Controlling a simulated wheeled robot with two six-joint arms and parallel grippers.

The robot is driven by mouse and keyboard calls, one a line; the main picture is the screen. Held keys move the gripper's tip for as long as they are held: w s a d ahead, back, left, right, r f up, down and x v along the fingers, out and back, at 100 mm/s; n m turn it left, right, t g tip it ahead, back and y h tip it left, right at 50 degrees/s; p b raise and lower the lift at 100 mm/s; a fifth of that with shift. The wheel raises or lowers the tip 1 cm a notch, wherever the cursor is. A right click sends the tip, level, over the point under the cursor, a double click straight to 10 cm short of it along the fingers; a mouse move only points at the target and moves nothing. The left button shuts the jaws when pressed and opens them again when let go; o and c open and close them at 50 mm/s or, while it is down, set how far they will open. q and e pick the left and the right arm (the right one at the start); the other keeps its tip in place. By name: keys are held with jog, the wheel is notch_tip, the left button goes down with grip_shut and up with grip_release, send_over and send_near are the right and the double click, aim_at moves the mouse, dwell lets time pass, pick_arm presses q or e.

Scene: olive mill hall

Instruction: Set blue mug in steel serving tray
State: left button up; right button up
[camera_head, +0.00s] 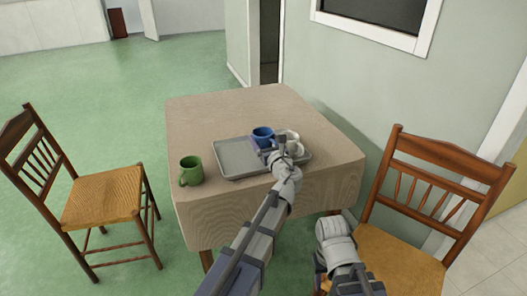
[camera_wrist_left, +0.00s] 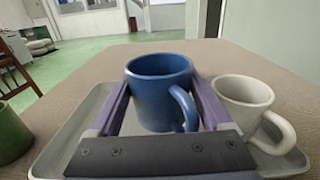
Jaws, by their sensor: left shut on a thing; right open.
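The blue mug (camera_head: 263,132) is upright over the steel serving tray (camera_head: 232,168), towards its far side. In the left wrist view the blue mug (camera_wrist_left: 158,88) stands between the two fingers, its handle turned to the right. My left gripper (camera_head: 267,142) is shut on it. The tray's rim (camera_wrist_left: 62,147) shows on the left in that view. I cannot tell whether the mug's base touches the tray, as the gripper hides it. My right gripper (camera_head: 320,268) is open and low, in front of the table, away from the tray.
A white mug (camera_head: 294,147) is close to the right of the blue mug, at the tray's right part. A green mug (camera_head: 191,169) stands on the table (camera_head: 205,112) left of the tray. Wooden chairs stand left (camera_head: 100,195) and right (camera_head: 400,262). The table's back left is clear.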

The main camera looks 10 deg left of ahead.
aim_at(264, 147)
pick_arm(q)
notch_tip(264, 147, down, 4)
jog(key=b, duration=0.3)
jog(key=shift+r, duration=0.3)
pick_arm(e)
notch_tip(264, 147, down, 4)
jog(key=shift+r, duration=0.25)
jog(key=shift+f, duration=0.1)
pick_arm(q)
jog(key=o, duration=1.4)
jog(key=shift+c, duration=0.2)
